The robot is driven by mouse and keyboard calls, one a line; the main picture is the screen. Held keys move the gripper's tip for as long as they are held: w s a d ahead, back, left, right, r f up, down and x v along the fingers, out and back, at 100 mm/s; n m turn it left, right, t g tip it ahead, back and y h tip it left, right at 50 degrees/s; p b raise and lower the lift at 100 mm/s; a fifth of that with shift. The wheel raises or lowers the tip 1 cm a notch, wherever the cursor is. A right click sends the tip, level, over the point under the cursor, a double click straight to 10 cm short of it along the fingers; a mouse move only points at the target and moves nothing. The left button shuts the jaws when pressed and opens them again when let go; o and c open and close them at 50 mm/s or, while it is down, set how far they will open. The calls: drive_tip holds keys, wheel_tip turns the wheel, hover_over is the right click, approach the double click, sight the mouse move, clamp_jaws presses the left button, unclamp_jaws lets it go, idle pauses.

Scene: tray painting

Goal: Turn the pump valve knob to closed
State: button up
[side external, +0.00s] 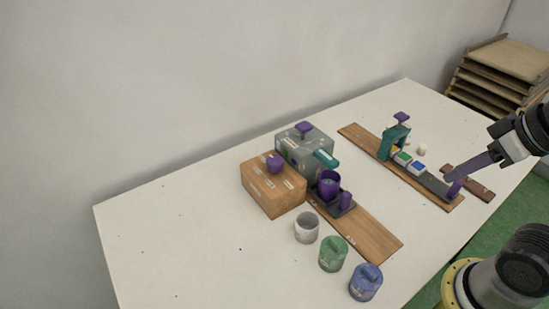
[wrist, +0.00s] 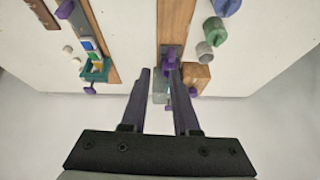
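A wooden box (side external: 270,191) with pale markings carries a purple knob (side external: 274,164) on its top. A grey box (side external: 296,148) behind it carries another purple knob (side external: 304,128) and a teal spout. The labels are too small to read, so I cannot tell which knob is the pump valve or its setting. My gripper (side external: 452,178) is at the right side of the table, well away from both boxes. In the wrist view, its purple fingers (wrist: 160,70) are apart with nothing held; the wooden box (wrist: 197,77) shows beyond them.
White, green (side external: 333,254) and blue (side external: 366,282) pots stand in front. A second board (side external: 360,139) holds a teal frame (side external: 393,143) and coloured tiles. The table's left part is clear.

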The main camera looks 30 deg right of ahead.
drive_tip(key=shift+o, duration=1.2)
drive_tip(key=shift+s+m, duration=0.2)
drive_tip(key=shift+m, duration=0.6)
drive_tip(key=o, duration=0.5)
drive_tip(key=r+m, duration=0.1)
drive_tip(key=w+r+m, duration=0.1)
drive_tip(key=r, duration=0.1)
drive_tip(key=r+m, duration=0.1)
drive_tip(key=m, duration=0.1)
drive_tip(key=shift+w+r, duration=0.2)
drive_tip(key=shift+w, duration=0.1)
drive_tip(key=shift+o, duration=0.4)
drive_tip(key=w+r+m, duration=0.4)
drive_tip(key=shift+a+r, duration=0.3)
drive_tip(key=shift+r, duration=0.05)
drive_tip(key=w+a+r+m+g, duration=0.1)
drive_tip(key=w+r+m, duration=0.3)
drive_tip(key=w, duration=0.2)
drive_tip(key=m+g, duration=0.5)
drive_tip(key=m, duration=0.1)
hover_over(275, 160)
wheel_tip(275, 160, down, 16)
wheel_tip(275, 160, down, 13)
drive_tip(key=shift+r, duration=0.1)
